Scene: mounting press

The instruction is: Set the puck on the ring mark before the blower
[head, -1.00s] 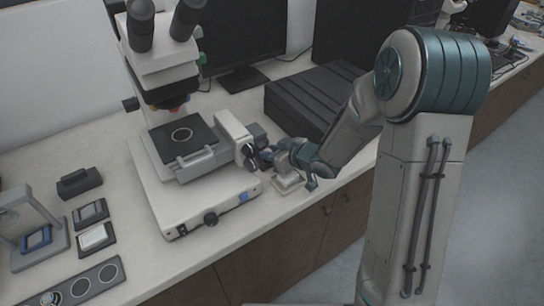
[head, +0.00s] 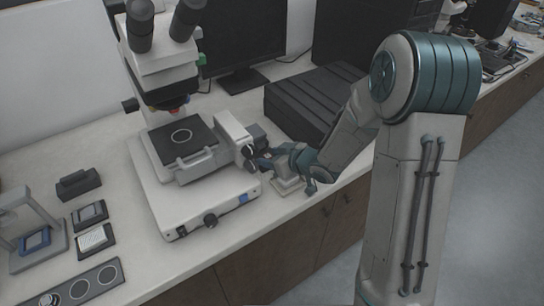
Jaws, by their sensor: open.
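My gripper (head: 262,160) is at the right side of the microscope, close to its knobs. It is open; the fingers are small here, and I cannot make out anything between them. A small pale stand (head: 288,186) is beneath it on the bench. I cannot tell whether that piece is the puck, nor which thing is the blower.
The white microscope (head: 190,195) takes up the middle of the bench. A dark ribbed box (head: 310,100) stands behind my arm. A black block (head: 78,183), two small dark-framed trays (head: 90,215) and a pale frame stand (head: 40,252) are at left. The front bench edge is clear.

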